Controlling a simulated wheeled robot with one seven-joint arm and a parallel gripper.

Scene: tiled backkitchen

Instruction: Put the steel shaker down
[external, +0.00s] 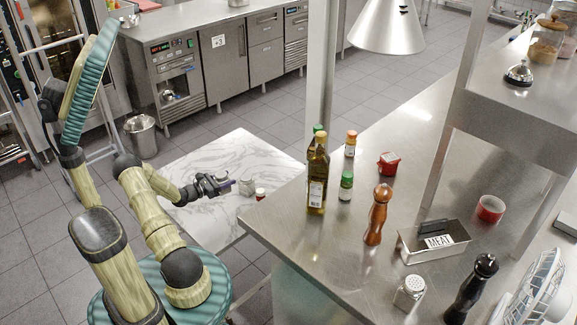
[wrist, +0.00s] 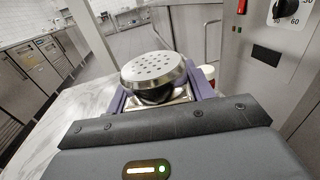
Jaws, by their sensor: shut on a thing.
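My gripper (external: 222,184) is over the white marble table (external: 185,228) in the external view, with its fingers reaching right. In the wrist view the steel shaker (wrist: 154,70) has a round, perforated metal lid and sits between my purple fingers. My gripper is shut on it. The shaker looks about upright; its lower part is hidden by my gripper. In the external view the held shaker (external: 221,176) is small and partly covered by the fingers. I cannot tell whether its base touches the marble.
A small pale jar or shaker (external: 246,187) and a red-lidded jar (external: 260,194) stand just right of my gripper. The steel counter (external: 335,255) with an oil bottle (external: 317,180) rises to the right. The marble behind and in front of my gripper is clear.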

